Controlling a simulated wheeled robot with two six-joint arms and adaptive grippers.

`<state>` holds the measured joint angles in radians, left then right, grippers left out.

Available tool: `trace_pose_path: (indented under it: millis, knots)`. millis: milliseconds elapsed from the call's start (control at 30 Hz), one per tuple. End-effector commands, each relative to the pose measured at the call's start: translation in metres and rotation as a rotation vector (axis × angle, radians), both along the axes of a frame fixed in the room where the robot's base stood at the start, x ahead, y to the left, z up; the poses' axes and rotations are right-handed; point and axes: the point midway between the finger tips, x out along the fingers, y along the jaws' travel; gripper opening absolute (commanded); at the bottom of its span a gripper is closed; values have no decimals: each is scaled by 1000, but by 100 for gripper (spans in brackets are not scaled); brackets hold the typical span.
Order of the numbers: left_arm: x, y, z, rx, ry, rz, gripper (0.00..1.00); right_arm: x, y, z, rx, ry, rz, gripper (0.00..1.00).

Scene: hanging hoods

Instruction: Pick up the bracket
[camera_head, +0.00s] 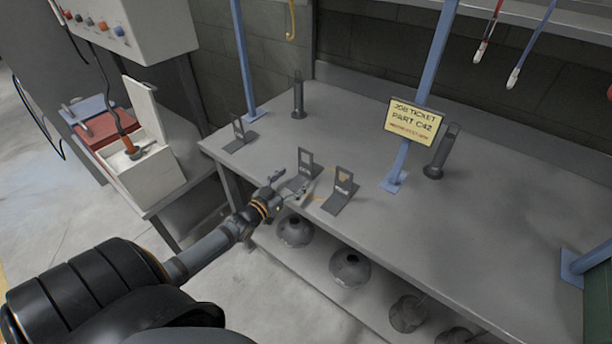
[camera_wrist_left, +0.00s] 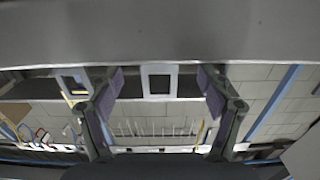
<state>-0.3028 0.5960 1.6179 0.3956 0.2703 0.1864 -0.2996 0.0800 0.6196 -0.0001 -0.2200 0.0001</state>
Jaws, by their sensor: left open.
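Several dark grey L-shaped brackets with a square window in the upright plate stand on the grey workbench (camera_head: 470,220). The middle bracket (camera_head: 305,158) is just beyond my left gripper (camera_head: 289,185), which is open near the bench's front edge. In the left wrist view, which looks upside down, a bracket's windowed plate (camera_wrist_left: 160,70) shows in the gap between the open fingers (camera_wrist_left: 161,80), apart from both. A second bracket (camera_head: 342,190) stands close to the right. A third (camera_head: 238,130) stands at the bench's left end. My right gripper is not in view.
A yellow job ticket sign (camera_head: 411,121) reading "PART C42" is by a blue post. A white box (camera_head: 140,165) stands at left. The bench's right part is clear.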

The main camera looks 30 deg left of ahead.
Motion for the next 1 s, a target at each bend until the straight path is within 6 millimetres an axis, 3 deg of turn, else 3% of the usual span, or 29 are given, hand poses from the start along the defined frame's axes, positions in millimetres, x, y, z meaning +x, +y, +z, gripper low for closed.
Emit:
trace_pose_path:
  millis: [67, 333, 667, 1000]
  knots:
    - [3, 0, -1, 0, 0, 0, 79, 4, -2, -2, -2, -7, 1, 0]
    - [44, -6, -9, 3, 0, -2, 79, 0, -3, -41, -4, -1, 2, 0]
    - [51, -6, -3, 0, 3, 0, 78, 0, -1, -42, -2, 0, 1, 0]
    - [51, -6, -3, 0, 3, 0, 32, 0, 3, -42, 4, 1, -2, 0]
